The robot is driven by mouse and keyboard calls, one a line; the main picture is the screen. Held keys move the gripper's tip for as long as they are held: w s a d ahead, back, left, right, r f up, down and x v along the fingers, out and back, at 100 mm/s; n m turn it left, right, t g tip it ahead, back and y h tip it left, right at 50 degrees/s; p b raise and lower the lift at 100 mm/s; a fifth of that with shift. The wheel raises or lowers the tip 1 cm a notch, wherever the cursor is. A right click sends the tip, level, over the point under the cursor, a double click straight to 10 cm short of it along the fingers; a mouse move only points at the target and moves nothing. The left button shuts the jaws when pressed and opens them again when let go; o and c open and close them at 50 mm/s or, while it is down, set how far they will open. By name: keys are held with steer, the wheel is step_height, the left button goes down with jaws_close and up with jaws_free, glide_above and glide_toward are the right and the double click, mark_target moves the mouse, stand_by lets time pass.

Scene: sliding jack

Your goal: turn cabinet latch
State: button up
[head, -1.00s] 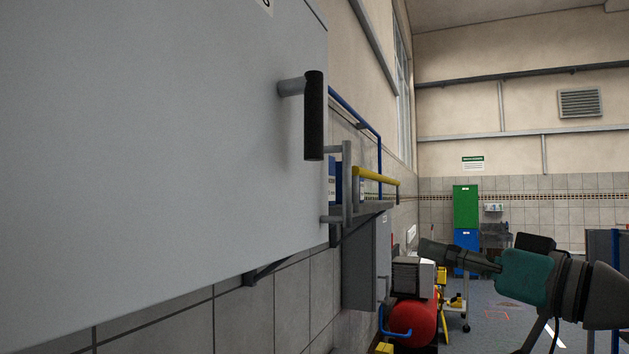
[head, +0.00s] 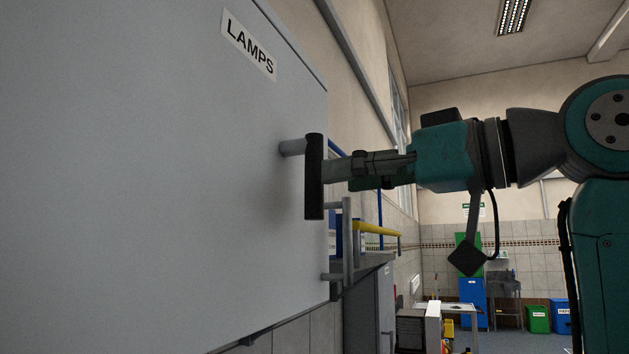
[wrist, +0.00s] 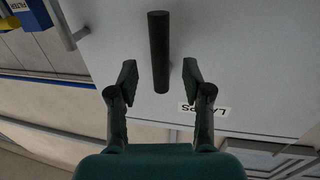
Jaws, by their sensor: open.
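The cabinet latch is a black upright handle (head: 314,176) on a short grey stem (head: 292,147), standing out from the grey cabinet door (head: 150,190) marked LAMPS. My gripper (head: 332,170) points left at the latch in the head view, its fingertips close beside the handle. In the wrist view my gripper (wrist: 160,80) is open, and the black handle (wrist: 160,50) lies between the lines of the two fingers, its lower end in the gap between the fingertips. A clear gap shows on each side. I cannot tell whether anything touches.
A grey bar handle (head: 347,240) sticks out below and right of the latch. A yellow rail (head: 375,229) and a shelf lie behind it along the wall. Green and blue bins (head: 538,319) stand far off on the floor.

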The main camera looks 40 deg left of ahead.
mark_target(314, 181)
steer(key=shift+s+a, duration=0.1)
steer(key=shift+a, duration=2.8)
jaws_close()
